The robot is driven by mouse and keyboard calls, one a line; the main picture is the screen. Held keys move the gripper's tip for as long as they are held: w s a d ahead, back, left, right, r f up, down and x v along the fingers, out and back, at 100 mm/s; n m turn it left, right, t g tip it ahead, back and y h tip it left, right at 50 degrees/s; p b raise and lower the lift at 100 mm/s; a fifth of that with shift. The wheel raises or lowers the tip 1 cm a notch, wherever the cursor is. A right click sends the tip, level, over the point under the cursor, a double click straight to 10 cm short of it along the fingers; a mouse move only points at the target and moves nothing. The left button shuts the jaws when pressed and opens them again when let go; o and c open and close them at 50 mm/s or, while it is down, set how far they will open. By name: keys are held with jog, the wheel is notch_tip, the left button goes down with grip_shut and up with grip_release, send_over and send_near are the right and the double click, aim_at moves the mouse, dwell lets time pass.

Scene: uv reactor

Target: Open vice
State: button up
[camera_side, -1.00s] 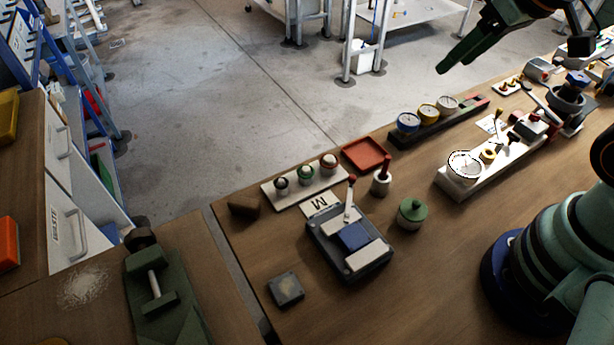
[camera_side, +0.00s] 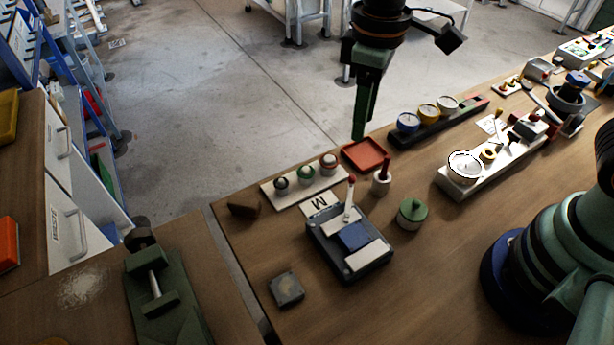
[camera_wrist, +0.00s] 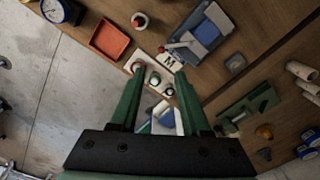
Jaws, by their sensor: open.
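A dark grey fixture (camera_side: 325,247) stands on the wooden bench, with pale blocks on either side of a blue block (camera_side: 353,236) and a red-tipped lever (camera_side: 348,205). It also shows in the wrist view (camera_wrist: 211,31). A green vice-like device (camera_side: 146,303) with a metal bar is at the lower left; it also shows in the wrist view (camera_wrist: 234,116). I cannot tell for sure which is the vice. My gripper (camera_side: 361,122) points down, above and behind the grey fixture, apart from both devices. In the wrist view its green fingers (camera_wrist: 157,78) are spread and empty.
A red tray (camera_side: 365,155), a white strip with several round knobs (camera_side: 305,180) and a red-topped white post (camera_side: 381,180) stand near the fixture. A green-lidded pot (camera_side: 411,214) is right of it. A gap (camera_side: 238,275) separates the two benches.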

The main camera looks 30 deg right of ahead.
aim_at(352, 176)
jog(key=f, duration=1.2)
jog(key=shift+s+a+f, duration=0.1)
jog(key=shift+a+f, duration=0.1)
grip_shut()
dwell(1.1)
